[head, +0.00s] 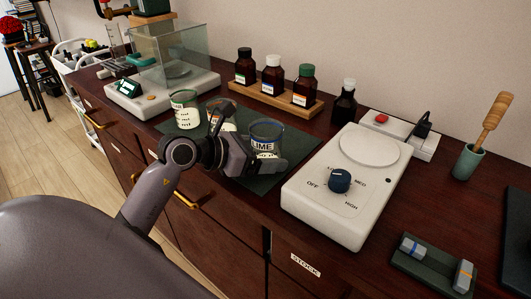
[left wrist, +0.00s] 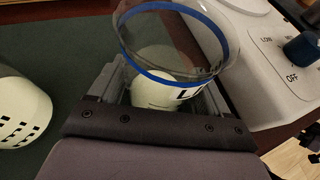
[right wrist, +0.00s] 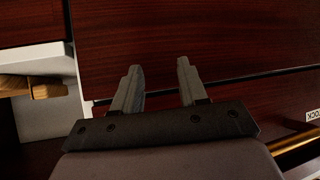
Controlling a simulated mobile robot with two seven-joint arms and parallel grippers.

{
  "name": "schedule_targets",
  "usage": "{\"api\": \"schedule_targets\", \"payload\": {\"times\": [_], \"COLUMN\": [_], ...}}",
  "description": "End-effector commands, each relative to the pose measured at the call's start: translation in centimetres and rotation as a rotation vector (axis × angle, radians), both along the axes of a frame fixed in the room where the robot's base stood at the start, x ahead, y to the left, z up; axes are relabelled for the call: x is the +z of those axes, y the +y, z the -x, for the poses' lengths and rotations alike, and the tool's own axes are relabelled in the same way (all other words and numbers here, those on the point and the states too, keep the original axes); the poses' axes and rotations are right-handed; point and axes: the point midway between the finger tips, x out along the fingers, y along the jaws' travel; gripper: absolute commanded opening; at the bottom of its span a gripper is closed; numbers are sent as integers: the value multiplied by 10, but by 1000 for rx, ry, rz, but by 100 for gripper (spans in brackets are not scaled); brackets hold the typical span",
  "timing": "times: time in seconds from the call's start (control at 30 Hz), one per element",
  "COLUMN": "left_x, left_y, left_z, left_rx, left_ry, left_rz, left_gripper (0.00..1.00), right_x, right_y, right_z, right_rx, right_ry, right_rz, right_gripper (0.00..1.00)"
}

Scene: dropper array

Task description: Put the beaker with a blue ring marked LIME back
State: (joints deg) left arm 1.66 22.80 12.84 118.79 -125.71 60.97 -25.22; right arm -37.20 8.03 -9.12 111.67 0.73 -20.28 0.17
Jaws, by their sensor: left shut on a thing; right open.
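The beaker with a blue ring marked LIME (head: 265,132) is upright at the right end of the dark green mat (head: 262,183), next to the white stirrer. My left gripper (head: 258,160) is shut on it from the front. In the left wrist view the blue-ringed beaker (left wrist: 178,76) sits between the two fingers, with pale content inside and part of its label showing. I cannot tell whether its base touches the mat. My right gripper (right wrist: 158,85) is open and empty before the dark red drawer fronts.
A green-ringed beaker (head: 185,109) and another beaker (head: 214,110), partly hidden by my left gripper, stand on the mat to the left. The white stirrer (head: 330,205) stands close on the right. A wooden rack (head: 262,101) with several bottles is behind. A glass-walled balance (head: 155,100) is at left.

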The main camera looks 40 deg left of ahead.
Motion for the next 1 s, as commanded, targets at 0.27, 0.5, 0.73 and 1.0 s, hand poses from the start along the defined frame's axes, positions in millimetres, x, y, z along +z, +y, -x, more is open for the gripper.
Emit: {"api": "schedule_targets", "payload": {"times": [0.27,0.5,0.73,1.0], "left_x": [-3,-1,9,29], "left_y": [0,0,12,34], "left_z": [0,0,22,66], "left_rx": [0,0,-1,1], "left_ry": [1,0,1,2], "left_rz": [0,0,-5,-3], "left_gripper": [100,100,100,100], "right_x": [-3,-1,-2,-8], "right_y": [0,0,0,0], "right_z": [0,0,0,0], "right_rx": [0,0,0,0], "right_ry": [0,0,-1,-1], "right_rz": [0,0,0,0], "right_gripper": [43,43,43,43]}}
